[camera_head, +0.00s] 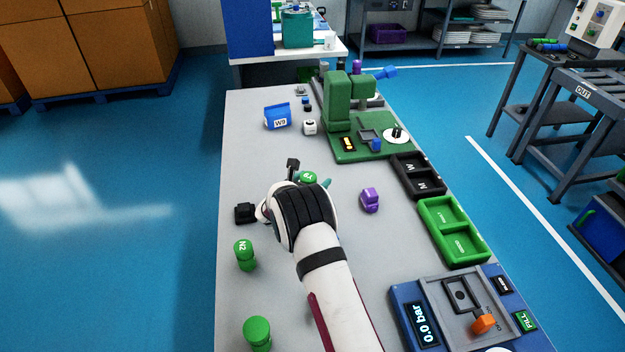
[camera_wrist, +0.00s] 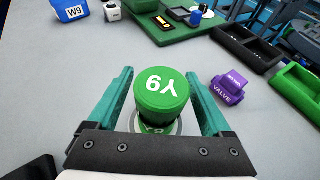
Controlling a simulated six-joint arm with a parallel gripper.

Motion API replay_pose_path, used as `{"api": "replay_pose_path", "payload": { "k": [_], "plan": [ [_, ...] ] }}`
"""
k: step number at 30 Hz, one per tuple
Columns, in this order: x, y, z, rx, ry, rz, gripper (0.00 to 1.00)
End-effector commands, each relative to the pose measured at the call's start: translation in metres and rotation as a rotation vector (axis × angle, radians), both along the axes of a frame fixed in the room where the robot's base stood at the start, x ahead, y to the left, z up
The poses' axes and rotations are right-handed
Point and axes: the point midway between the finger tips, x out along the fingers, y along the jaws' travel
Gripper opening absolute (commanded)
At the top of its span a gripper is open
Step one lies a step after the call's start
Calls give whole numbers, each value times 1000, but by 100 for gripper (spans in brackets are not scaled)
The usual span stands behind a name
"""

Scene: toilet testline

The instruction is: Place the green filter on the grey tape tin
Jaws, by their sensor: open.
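A green filter (camera_wrist: 162,92) marked Y9 stands upright between the two teal fingers of my gripper (camera_wrist: 160,74) in the wrist view. The fingers are open, with a gap showing on each side of it. A light grey round rim (camera_wrist: 131,122) shows around the filter's foot, and the filter appears to stand on it. This looks like the grey tape tin, mostly hidden by the filter and my gripper. In the head view the filter's top (camera_head: 308,177) shows just beyond my wrist, which hides the tin.
Green cylinders, one marked N2 (camera_head: 245,255) and another (camera_head: 257,333), stand at left. A purple valve (camera_head: 370,200) is to the right. Black (camera_head: 418,175) and green (camera_head: 453,231) trays line the right edge. A blue W9 bin (camera_head: 278,117) and green fixture (camera_head: 350,110) stand farther back.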

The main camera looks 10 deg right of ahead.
Motion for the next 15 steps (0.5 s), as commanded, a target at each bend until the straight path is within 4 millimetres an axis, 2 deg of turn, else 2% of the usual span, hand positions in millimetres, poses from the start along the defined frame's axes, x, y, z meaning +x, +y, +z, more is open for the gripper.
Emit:
{"api": "replay_pose_path", "payload": {
  "k": [5, 15],
  "plan": [
    [-6, 5, 6, 0, 0, 1, 83],
    [-69, 47, 38, 0, 0, 3, 83]
  ]
}}
